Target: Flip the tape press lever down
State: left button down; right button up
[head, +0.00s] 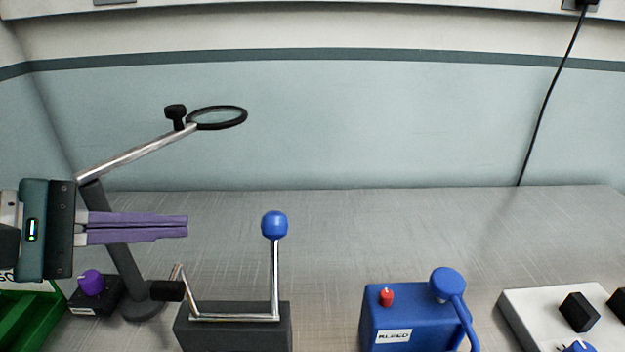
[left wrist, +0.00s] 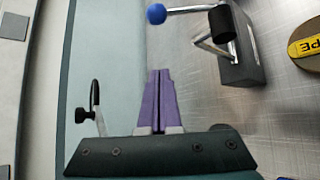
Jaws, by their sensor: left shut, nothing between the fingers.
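A dark grey block (head: 232,333) stands at the front of the bench, left of centre. A metal lever (head: 275,275) rises upright from it, topped by a blue ball (head: 274,225). A metal crank with a black grip (head: 168,291) is at its left. I take this for the tape press; no label shows on it. In the left wrist view the blue ball (left wrist: 156,14) and block (left wrist: 240,58) are at the top right. My left gripper (head: 187,227), with purple fingers, is shut and empty, left of the ball and apart from it. My right gripper is not in view.
A magnifier (head: 217,118) on a jointed stand is close by my left gripper. A purple knob box (head: 92,290) and green tray (head: 30,315) are at left. A blue box (head: 405,315) and white panel (head: 530,310) are at right. The bench behind is clear.

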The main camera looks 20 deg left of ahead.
pick_arm(q)
jog(key=b+x, duration=0.1)
jog(key=x, duration=0.9)
jog(key=shift+s+d+r+p, duration=1.15)
jog(key=shift+d+p, duration=0.15)
jog(key=shift+p, duration=0.3)
jog(key=shift+w, duration=0.1)
